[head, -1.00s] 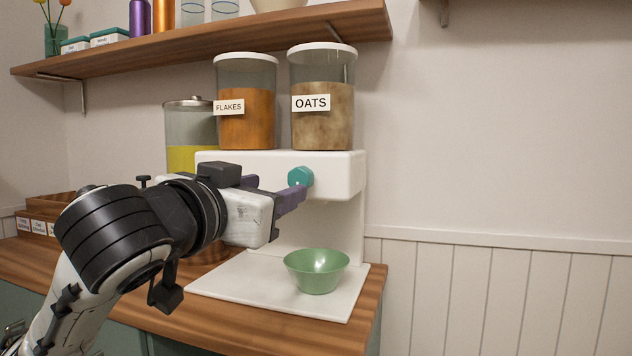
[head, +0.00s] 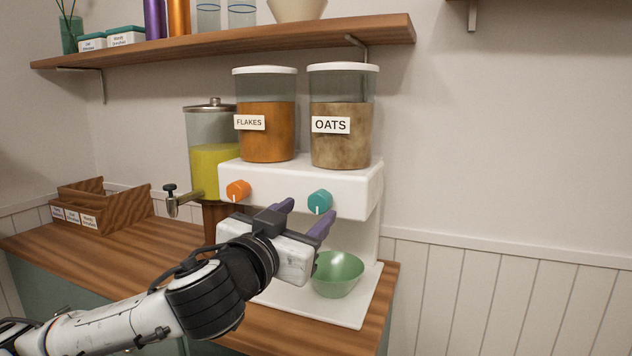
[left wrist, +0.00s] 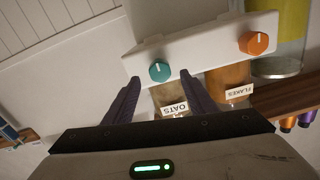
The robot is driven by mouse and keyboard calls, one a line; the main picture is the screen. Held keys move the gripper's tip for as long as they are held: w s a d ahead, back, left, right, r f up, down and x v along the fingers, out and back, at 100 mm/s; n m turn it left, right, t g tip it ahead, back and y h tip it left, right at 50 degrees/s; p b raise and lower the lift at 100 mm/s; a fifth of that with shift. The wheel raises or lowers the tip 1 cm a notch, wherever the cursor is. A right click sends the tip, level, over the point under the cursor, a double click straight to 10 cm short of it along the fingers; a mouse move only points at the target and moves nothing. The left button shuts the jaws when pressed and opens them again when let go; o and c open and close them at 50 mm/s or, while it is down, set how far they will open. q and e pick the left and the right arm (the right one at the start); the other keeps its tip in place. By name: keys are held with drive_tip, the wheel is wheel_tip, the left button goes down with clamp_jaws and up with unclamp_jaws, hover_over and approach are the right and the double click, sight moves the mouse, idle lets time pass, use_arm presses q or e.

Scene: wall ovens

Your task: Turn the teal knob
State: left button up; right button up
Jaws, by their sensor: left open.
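The teal knob (head: 319,201) is on the front of the white cereal dispenser (head: 360,188), under the container labelled OATS (head: 341,130). It also shows in the left wrist view (left wrist: 160,71), with a white line on its face, between the fingers but farther out. My left gripper (head: 305,214) has purple fingers that are apart and empty. It is just in front of and below the teal knob, and I see no contact. An orange knob (head: 238,191) is to the left, under the FLAKES container (head: 267,125). My right gripper is not in view.
A green bowl (head: 337,276) stands on the dispenser's white base (head: 356,313), beneath the teal knob, partly behind the gripper. A yellow drink dispenser with a tap (head: 172,203) and a wooden box (head: 118,206) are left. A shelf (head: 230,42) runs above.

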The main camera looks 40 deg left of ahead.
sight(317, 204)
use_arm(q)
drive_tip(key=x, duration=0.4)
drive_tip(key=shift+w+a, duration=0.2)
drive_tip(key=shift+w, duration=0.4)
drive_tip(key=c, duration=1)
drive_tip(key=shift+c, duration=0.2)
